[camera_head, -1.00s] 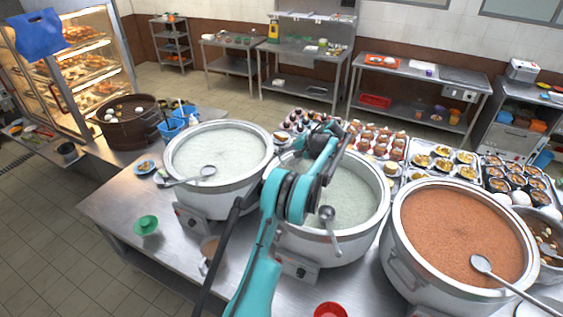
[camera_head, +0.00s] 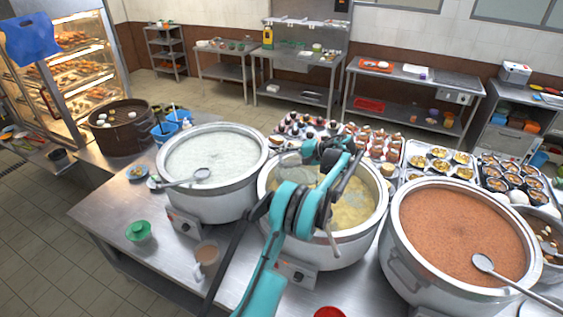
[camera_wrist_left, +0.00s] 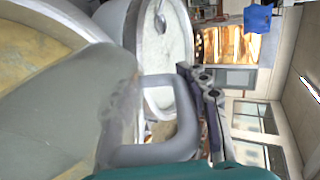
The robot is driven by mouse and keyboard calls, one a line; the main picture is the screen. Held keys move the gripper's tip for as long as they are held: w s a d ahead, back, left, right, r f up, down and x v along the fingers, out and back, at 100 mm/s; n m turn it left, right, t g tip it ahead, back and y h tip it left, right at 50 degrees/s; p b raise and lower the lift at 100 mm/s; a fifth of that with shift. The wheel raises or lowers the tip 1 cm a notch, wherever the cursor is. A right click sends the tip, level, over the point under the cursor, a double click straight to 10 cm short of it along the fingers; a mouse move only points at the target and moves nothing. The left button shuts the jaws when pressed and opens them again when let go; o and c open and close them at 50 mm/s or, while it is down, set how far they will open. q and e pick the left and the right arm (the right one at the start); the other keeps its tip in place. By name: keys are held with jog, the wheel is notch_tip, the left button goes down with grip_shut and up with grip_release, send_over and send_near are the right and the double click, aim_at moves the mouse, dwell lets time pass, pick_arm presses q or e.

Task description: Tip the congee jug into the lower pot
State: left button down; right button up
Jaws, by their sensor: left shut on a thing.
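My left gripper (camera_head: 328,152) is over the middle pot (camera_head: 335,250), shut on the handle (camera_wrist_left: 178,118) of a grey jug (camera_wrist_left: 70,115). In the head view the jug (camera_head: 289,166) shows only in part, at the pot's far left rim, behind my teal arm. In the wrist view it is large and appears tilted over a pot with yellow contents; its mouth is not clearly seen. The middle pot holds yellow congee (camera_head: 350,205), partly hidden by my arm. My right gripper is not in view.
A pot of white congee (camera_head: 215,160) stands left, and a pot of reddish-brown contents (camera_head: 455,235) stands right. Both are close to the middle pot and hold ladles. A cup (camera_head: 207,257) and a green bowl (camera_head: 139,232) sit on the front left counter. Trays of food (camera_head: 440,160) line the back.

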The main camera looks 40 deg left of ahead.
aim_at(293, 161)
pick_arm(q)
jog(key=shift+w+d+f+g+y+b, duration=0.1)
jog(key=shift+w+d+g+y+b, duration=0.1)
jog(key=shift+d+y+b, duration=0.6)
jog(key=shift+w+d+g+y+b, duration=0.15)
jog(key=shift+d+g+y+b, duration=0.2)
jog(key=shift+b, duration=0.8)
jog(key=shift+w+d+f+g+y+b, duration=0.1)
jog(key=shift+w+d+g+y+b, duration=0.15)
jog(key=shift+d+y+b, duration=0.75)
jog(key=shift+w+d+f+g+y+b, duration=0.15)
jog(key=shift+d+y+b, duration=0.35)
jog(key=shift+b, duration=1)
jog(key=shift+w+d+r+g+y+b, duration=0.15)
jog(key=shift+w+d+r+y+b, duration=0.05)
jog(key=shift+d+r+y+b, duration=0.3)
jog(key=shift+w+d+r+g+y+b, duration=0.1)
jog(key=shift+w+d+r+y+b, duration=0.1)
jog(key=shift+d+r+y+b, duration=0.25)
